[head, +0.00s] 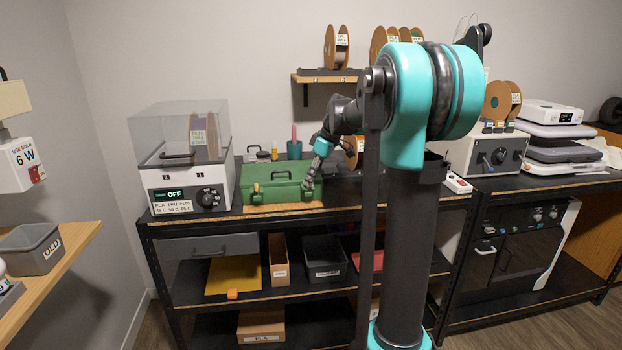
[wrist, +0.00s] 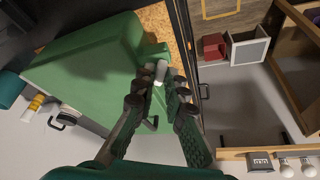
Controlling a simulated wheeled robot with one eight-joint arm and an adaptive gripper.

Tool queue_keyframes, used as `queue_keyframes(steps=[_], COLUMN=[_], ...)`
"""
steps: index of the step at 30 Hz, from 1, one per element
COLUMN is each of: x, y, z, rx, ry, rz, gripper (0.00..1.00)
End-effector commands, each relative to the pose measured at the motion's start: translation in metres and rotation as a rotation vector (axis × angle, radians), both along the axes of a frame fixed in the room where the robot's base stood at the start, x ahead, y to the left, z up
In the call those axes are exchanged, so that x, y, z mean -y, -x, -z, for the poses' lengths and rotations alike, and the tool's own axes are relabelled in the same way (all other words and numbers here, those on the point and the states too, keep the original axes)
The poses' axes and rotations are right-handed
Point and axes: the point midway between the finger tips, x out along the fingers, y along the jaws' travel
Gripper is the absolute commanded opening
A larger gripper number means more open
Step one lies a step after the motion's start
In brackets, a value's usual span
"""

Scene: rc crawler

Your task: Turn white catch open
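The green box (head: 268,190) stands on the shelf top, with its lid down. The small white catch (wrist: 161,71) is on the box's front edge in the wrist view. It lies right at my fingertips. In the head view my gripper (head: 312,181) hides the catch and points down at the right end of the box front. In the wrist view my gripper (wrist: 160,88) has its fingers a small gap apart, with the white catch at the mouth of that gap. I cannot tell if either finger touches it.
A cork mat (head: 285,208) lies under the box. A dryer with a clear cover (head: 180,135) stands close at the left. A dark green cup (head: 294,150) stands behind the box. A spool (head: 354,152) is near my arm. Open floor (wrist: 235,110) lies before the shelf.

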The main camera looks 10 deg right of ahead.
Motion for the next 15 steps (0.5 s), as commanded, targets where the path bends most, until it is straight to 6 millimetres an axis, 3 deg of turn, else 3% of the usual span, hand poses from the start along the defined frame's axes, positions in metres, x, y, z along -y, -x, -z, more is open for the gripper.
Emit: queue_keyframes(steps=[15], x=[-0.0001], y=[0.0011], z=[-0.0003], rx=[0.000], ry=[0.001], rz=[0.038], gripper=[0.00])
